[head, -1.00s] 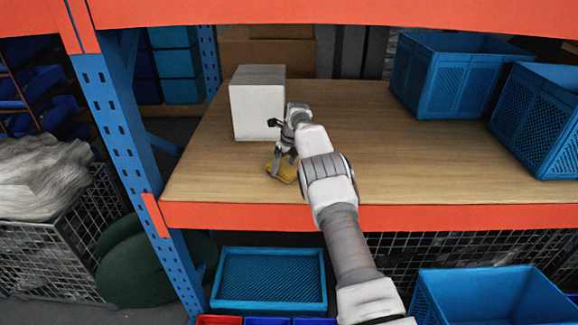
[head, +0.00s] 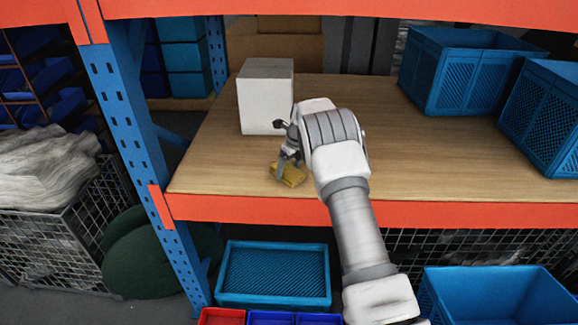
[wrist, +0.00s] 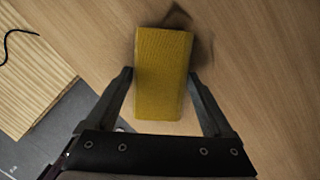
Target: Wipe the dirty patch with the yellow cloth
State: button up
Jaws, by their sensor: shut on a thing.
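The yellow cloth (head: 290,174) is a small folded block at the front left of the wooden shelf. In the wrist view the cloth (wrist: 163,75) sits between the two fingers. My gripper (head: 287,163) is shut on it and points down; it also shows in the wrist view (wrist: 160,78). A dark dirty patch (wrist: 202,48) shows on the wood at the cloth's top right in the wrist view, partly hidden under or behind the cloth. The patch cannot be made out in the head view. I cannot tell whether the cloth touches the wood.
A white box (head: 265,97) stands behind my gripper. Two blue crates (head: 465,75) stand at the right of the shelf. A blue upright (head: 125,120) bounds the left side, and an orange beam (head: 420,212) runs along the front edge. The middle of the shelf is clear.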

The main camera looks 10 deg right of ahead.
aim_at(277, 190)
jog(key=shift+s+a, duration=0.25)
jog(key=shift+s, duration=0.95)
jog(key=shift+s+a, duration=0.2)
jog(key=shift+s, duration=1)
jog(key=shift+s+a, duration=0.25)
jog(key=shift+s, duration=0.95)
jog(key=shift+w+a+f, duration=0.1)
jog(key=shift+w+a, duration=0.05)
jog(key=shift+a, duration=0.55)
jog(key=shift+w+a+f, duration=0.1)
jog(key=shift+a, duration=0.6)
jog(key=shift+w+d+r+p, duration=0.1)
jog(key=shift+w+d+p, duration=0.15)
jog(key=shift+w, duration=1.15)
jog(key=shift+w+d+r+p, duration=0.15)
jog(key=shift+w+d, duration=0.15)
jog(key=shift+w, duration=1.05)
jog(key=shift+w+d+p, duration=0.2)
jog(key=shift+w+d, duration=0.1)
jog(key=shift+w, duration=1.1)
jog(key=shift+w+d+f+b, duration=0.1)
jog(key=shift+w+d+b, duration=0.1)
jog(key=shift+w, duration=0.7)
jog(key=shift+w+d+f+b, duration=0.1)
jog(key=shift+w+d+b, duration=0.05)
jog(key=shift+w, duration=0.7)
jog(key=shift+r, duration=0.15)
notch_tip(277, 190, up, 6)
jog(key=p, duration=0.5)
